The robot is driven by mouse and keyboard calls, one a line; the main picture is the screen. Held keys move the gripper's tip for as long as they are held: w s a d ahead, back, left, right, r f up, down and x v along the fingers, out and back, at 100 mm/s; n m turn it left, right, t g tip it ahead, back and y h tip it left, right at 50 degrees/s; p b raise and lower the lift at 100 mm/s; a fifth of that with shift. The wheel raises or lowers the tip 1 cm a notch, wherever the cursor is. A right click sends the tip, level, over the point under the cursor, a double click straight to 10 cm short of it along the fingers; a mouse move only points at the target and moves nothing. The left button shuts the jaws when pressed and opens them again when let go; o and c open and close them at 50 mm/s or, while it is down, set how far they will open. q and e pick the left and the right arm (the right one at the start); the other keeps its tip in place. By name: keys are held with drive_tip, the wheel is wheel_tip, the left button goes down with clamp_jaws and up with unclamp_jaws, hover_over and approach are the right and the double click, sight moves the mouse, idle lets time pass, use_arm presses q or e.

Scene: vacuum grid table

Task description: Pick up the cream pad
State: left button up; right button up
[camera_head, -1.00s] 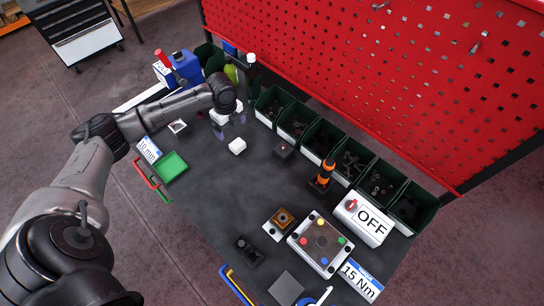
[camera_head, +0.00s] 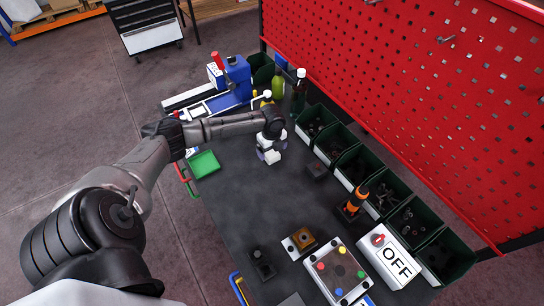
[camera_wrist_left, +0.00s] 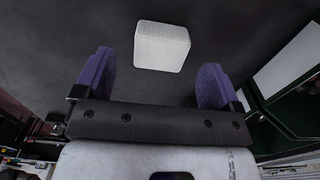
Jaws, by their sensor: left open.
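The cream pad (camera_head: 271,157) is a small whitish rounded block on the dark table. In the head view it shows just below my left gripper (camera_head: 271,149), partly covered by it. In the left wrist view the pad (camera_wrist_left: 162,47) lies beyond the purple fingertips of my left gripper (camera_wrist_left: 155,82), roughly centred between them. The fingers are open and nothing is between them; they look apart from the pad. My right gripper is not in view.
Green bins (camera_head: 336,142) line the back edge below a red pegboard (camera_head: 420,70). A green tray (camera_head: 204,164) lies left. An orange-black tool (camera_head: 355,199) stands right. The table's middle is clear.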

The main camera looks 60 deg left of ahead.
sight(272, 154)
use_arm(q)
drive_tip(key=shift+f, duration=1.75)
drive_tip(key=c, duration=1)
drive_tip(key=shift+r, duration=0.1)
